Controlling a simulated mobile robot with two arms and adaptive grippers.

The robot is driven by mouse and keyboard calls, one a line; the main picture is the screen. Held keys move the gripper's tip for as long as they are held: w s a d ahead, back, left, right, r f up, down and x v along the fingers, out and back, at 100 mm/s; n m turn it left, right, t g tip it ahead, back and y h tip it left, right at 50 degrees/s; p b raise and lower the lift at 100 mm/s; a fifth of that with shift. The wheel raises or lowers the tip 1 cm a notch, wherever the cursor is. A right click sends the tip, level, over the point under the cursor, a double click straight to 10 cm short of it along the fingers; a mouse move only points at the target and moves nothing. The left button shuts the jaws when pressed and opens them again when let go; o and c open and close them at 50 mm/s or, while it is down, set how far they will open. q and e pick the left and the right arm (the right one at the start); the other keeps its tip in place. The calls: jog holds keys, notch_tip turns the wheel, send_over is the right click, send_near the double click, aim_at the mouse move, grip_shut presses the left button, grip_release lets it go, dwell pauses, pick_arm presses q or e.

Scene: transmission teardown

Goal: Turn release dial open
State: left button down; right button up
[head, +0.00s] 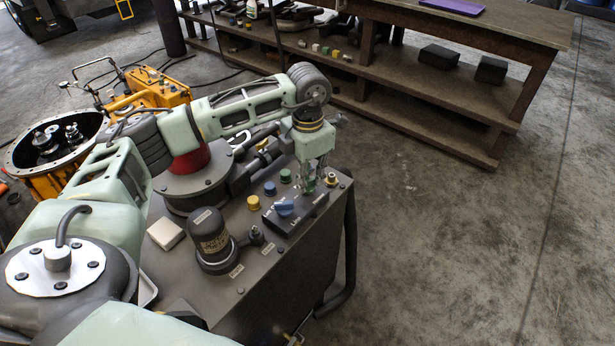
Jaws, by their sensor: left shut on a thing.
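My left gripper (308,188) comes down from above onto the raised dark block (296,222) on top of the grey control cabinet (270,284). Its fingers are shut around a small control at the block's far right part, which I take to be the release dial. My right gripper is not in view.
A dark cylinder (211,238) stands upright left of the block. Small yellow (253,202), blue (270,188) and green (285,175) buttons lie behind it. A wooden workbench (440,95) stands at the back. The floor at right is clear.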

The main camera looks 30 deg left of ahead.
aim_at(307, 181)
pick_arm(q)
jog(key=shift+w+r, duration=0.15)
jog(key=c, duration=1.8)
grip_release()
notch_tip(307, 181, up, 12)
jog(key=shift+f, duration=0.1)
